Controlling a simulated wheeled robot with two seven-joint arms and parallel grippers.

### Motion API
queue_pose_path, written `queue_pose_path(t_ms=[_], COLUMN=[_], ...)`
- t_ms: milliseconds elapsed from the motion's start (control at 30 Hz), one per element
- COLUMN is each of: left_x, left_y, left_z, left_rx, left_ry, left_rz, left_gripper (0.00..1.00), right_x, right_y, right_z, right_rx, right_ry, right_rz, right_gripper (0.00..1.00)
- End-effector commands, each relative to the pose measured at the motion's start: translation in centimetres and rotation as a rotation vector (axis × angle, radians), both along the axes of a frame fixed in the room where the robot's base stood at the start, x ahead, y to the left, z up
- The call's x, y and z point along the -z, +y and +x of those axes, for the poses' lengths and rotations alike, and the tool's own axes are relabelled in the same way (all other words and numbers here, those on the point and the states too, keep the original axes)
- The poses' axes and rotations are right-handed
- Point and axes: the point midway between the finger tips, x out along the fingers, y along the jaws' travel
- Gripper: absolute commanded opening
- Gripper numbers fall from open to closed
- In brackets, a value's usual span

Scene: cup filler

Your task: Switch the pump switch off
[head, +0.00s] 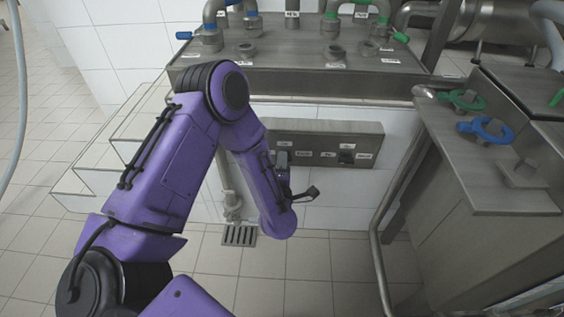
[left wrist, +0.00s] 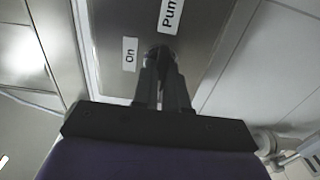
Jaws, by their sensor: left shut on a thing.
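A grey metal panel (head: 322,139) with small white labels is fixed to the tiled wall below the counter. My left gripper (head: 283,157) is at the left part of this panel. In the left wrist view the panel (left wrist: 112,22) carries a label reading "On" and a larger label, cut off, beginning "Pum". The left fingertips (left wrist: 160,58) are close together between these labels, shut on the pump switch (left wrist: 159,50). The fingers hide most of the switch, so its setting cannot be read. My right gripper is in no view.
A metal counter (head: 300,83) with pipes and valves stands above the panel. At the right is a metal cabinet (head: 447,150) with green and blue ring handles. A floor drain (head: 240,236) lies below. The tiled floor in front is clear.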

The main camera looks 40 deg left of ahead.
Motion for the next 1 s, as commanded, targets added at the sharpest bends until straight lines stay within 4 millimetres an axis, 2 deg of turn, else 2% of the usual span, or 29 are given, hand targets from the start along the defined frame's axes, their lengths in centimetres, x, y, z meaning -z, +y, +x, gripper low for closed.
queue_pose_path(t_ms=[500,533,600,867,1000], left_x=[0.24,0.24,0.21,0.10,0.09], left_y=[-0.19,-0.19,-0.18,-0.09,-0.83], left_z=[-0.14,-0.14,-0.12,-0.07,-1.05], left_rx=[0.005,0.005,0.005,0.002,0.006], left_ry=[-0.004,-0.004,-0.005,-0.007,-0.005], left_rz=[-0.020,-0.020,-0.019,-0.018,-0.017], left_gripper=[0.00,0.16,0.38,0.38,0.38], right_x=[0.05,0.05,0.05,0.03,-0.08], right_y=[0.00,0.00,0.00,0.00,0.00], right_z=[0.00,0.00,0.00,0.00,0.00], right_rx=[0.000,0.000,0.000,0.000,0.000], right_ry=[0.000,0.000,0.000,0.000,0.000], right_rz=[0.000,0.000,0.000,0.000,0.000], right_gripper=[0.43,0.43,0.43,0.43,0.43])
